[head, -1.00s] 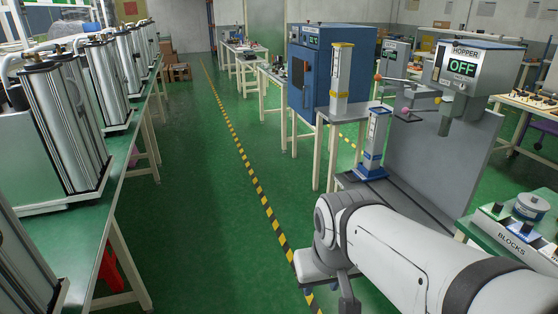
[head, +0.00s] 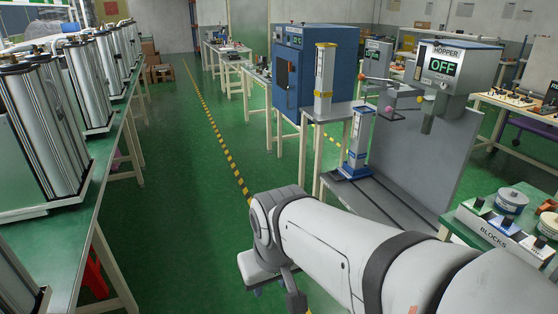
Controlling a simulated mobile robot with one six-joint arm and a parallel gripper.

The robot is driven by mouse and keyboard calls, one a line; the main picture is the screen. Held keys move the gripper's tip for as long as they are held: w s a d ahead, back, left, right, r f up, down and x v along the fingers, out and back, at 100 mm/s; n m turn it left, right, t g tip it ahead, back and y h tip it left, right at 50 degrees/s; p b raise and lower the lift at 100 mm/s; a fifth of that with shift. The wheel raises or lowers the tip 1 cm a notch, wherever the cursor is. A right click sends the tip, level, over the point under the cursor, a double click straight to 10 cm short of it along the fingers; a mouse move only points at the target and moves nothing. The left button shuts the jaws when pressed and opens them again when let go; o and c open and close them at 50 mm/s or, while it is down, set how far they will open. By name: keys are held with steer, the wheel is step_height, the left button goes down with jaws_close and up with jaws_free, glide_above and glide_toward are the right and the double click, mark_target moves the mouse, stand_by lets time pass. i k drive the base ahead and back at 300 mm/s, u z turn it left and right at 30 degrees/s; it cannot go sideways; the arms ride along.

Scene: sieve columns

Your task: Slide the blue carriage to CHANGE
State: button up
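The blue carriage (head: 354,172) is a low blue base on the grey rail bench, right of centre. A clear sieve column (head: 358,137) with blue bands stands upright on it. The CHANGE mark cannot be read in this view. My gripper (head: 276,293) hangs below my white wrist at the bottom of the head view, in front of and left of the carriage, apart from it. Its fingers are mostly hidden and small, so I cannot tell whether it is open or shut.
A yellow-banded column (head: 323,77) stands on a side table (head: 340,111) behind the carriage. The hopper (head: 445,68) reading OFF is to the right. A green table with a BLOCKS panel (head: 492,231) is at the near right. The green floor (head: 190,200) at left is clear.

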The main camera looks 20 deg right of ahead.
mark_target(349, 173)
steer(key=i, duration=1.7)
steer(key=z, duration=1.8)
steer(key=i, duration=2.6)
steer(key=u, duration=0.4)
steer(key=k, duration=0.85)
steer(key=u, duration=0.2)
